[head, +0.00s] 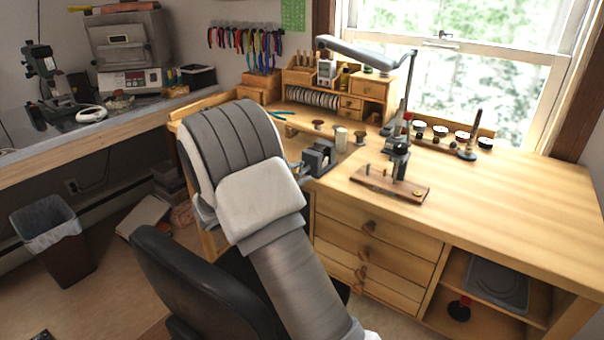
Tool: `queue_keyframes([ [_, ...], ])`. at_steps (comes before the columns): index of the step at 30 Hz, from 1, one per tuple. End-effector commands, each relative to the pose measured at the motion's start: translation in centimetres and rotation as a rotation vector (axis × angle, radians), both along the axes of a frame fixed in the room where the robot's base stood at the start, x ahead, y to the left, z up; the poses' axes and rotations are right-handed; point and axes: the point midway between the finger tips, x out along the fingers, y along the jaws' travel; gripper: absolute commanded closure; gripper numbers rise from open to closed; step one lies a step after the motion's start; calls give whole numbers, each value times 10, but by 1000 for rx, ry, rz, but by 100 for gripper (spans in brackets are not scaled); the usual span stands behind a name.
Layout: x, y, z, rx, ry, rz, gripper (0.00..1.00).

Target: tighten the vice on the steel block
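A small dark vice (319,158) stands at the front edge of the wooden workbench (480,185), just right of my arm. A lighter grey part shows at its top and left side; I cannot tell whether this is the steel block or part of the jaws. The left end of the vice, toward my arm, is partly covered, and its handle cannot be made out clearly. My arm rises from the bottom and bends over at the bench's left end.
A wooden block with a small upright tool (390,183) stands right of the vice. Small cylinders (341,139) stand behind it. A lamp (410,90) arches over the bench back. A black chair (195,285) is below my arm. The bench's right side is clear.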

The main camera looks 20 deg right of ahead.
Motion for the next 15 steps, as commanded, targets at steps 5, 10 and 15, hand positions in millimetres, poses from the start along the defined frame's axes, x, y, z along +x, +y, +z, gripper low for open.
queue_keyframes([
  [5,4,-14,0,0,0,-1,60],
  [10,5,-15,0,0,0,0,60],
  [15,5,-15,0,0,0,0,71],
])
